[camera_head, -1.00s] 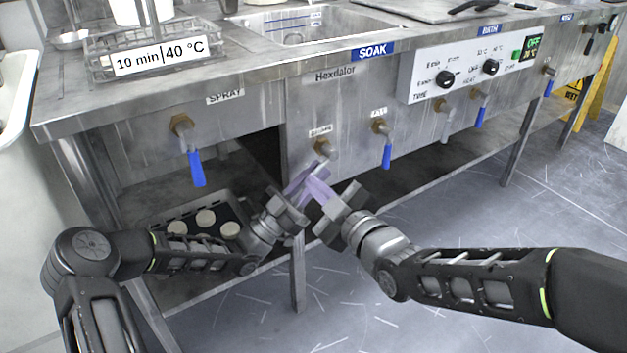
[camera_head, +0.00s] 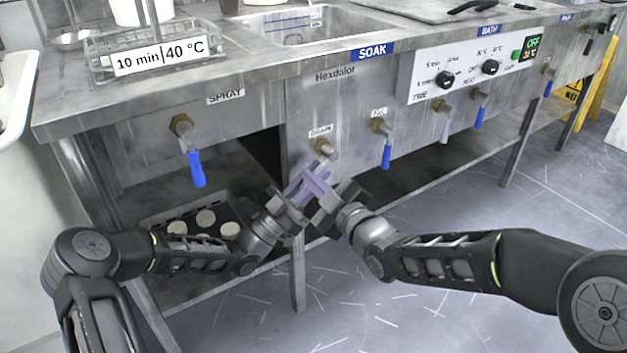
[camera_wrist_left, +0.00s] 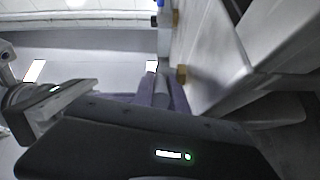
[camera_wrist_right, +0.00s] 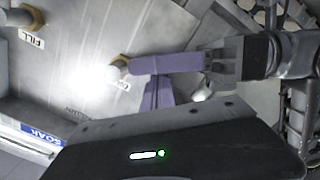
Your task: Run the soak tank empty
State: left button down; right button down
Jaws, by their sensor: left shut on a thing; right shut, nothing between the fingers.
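The soak tank (camera_head: 300,22) is the sunken basin behind the SOAK label (camera_head: 375,52); its water level is hard to tell. Below on the steel front is the drain valve (camera_head: 324,148), left of the fill valve (camera_head: 385,145), whose blue handle hangs straight down. My left gripper (camera_head: 310,180) is shut just under the drain valve, on its handle, which the fingers mostly hide. In the right wrist view the left fingers (camera_wrist_right: 165,63) reach the drain valve (camera_wrist_right: 100,74). My right gripper (camera_head: 319,187) is shut and empty, its fingers crossing close to the left ones.
The spray valve (camera_head: 188,150) with a blue handle is at left. A tray of pale discs (camera_head: 205,218) sits on the lower shelf. The bath control panel (camera_head: 470,68) and more valves are at right. The floor in front is clear.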

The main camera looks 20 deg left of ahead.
pick_arm(q)
jog(key=shift+r, duration=0.1)
pick_arm(e)
jog(key=shift+w+d+f, duration=0.3)
jog(key=shift+d+f, duration=0.05)
jog(key=shift+f, duration=0.25)
pick_arm(q)
jog(key=c, duration=1.4)
grip_release()
jog(key=shift+o, duration=0.4)
jog(key=shift+d+r, duration=0.1)
pick_arm(e)
jog(key=shift+w+d+f, duration=0.1)
jog(key=shift+f, duration=0.05)
pick_arm(q)
jog(key=shift+s+d, duration=0.1)
jog(key=v, duration=0.8)
jog(key=shift+a+f, duration=0.3)
jog(key=shift+f, duration=0.05)
pick_arm(e)
jog(key=shift+r, duration=0.35)
pick_arm(q)
jog(key=shift+w, duration=0.2)
pick_arm(e)
jog(key=shift+a, duration=0.2)
